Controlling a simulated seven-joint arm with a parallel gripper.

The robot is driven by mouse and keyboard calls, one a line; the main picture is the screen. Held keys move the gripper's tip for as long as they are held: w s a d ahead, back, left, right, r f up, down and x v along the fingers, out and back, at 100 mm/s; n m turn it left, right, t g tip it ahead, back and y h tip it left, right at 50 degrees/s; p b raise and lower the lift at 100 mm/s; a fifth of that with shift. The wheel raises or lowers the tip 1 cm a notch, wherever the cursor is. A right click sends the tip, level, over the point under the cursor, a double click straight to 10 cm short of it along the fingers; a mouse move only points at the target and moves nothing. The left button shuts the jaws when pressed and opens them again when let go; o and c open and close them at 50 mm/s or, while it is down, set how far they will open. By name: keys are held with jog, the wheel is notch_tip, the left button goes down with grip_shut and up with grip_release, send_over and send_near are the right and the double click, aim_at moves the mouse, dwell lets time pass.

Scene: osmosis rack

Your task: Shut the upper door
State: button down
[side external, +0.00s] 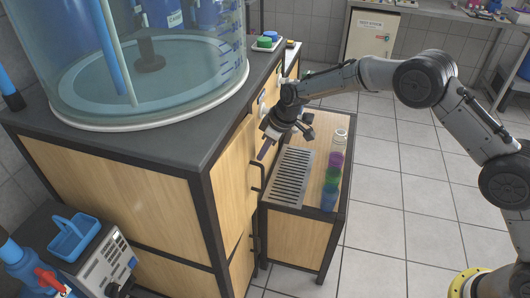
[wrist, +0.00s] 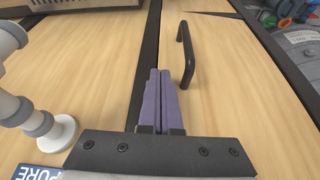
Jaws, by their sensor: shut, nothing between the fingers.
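The upper door (side external: 232,168) is a light wood panel with a dark bar handle (side external: 258,177) on the front of the black-framed cabinet. It looks flush or nearly flush with the frame; I cannot tell if a small gap remains. My gripper (side external: 263,155) is in front of the cabinet, just above the handle and close to the wood. In the wrist view, the purple fingers of my gripper (wrist: 160,73) are pressed together and empty, over a dark frame strip (wrist: 149,48). The handle (wrist: 186,55) stands just right of them on a wood panel (wrist: 220,75). Contact with the door is unclear.
A large clear tank (side external: 150,60) stands on the cabinet top. A low side table (side external: 310,165) with a slotted rack (side external: 290,178) and coloured containers (side external: 332,180) is close below my gripper. In the wrist view, a white pipe fitting (wrist: 35,120) is at left. Tiled floor is clear.

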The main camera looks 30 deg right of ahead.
jog(key=shift+s+d, duration=0.1)
jog(key=s+d+r, duration=0.5)
jog(key=s+r, duration=0.1)
jog(key=r, duration=0.3)
send_over(255, 178)
jog(key=s+d, duration=0.1)
jog(key=s, duration=0.1)
jog(key=shift+d+f, duration=0.15)
jog(key=shift+f, duration=7.2)
jog(key=shift+w, duration=0.1)
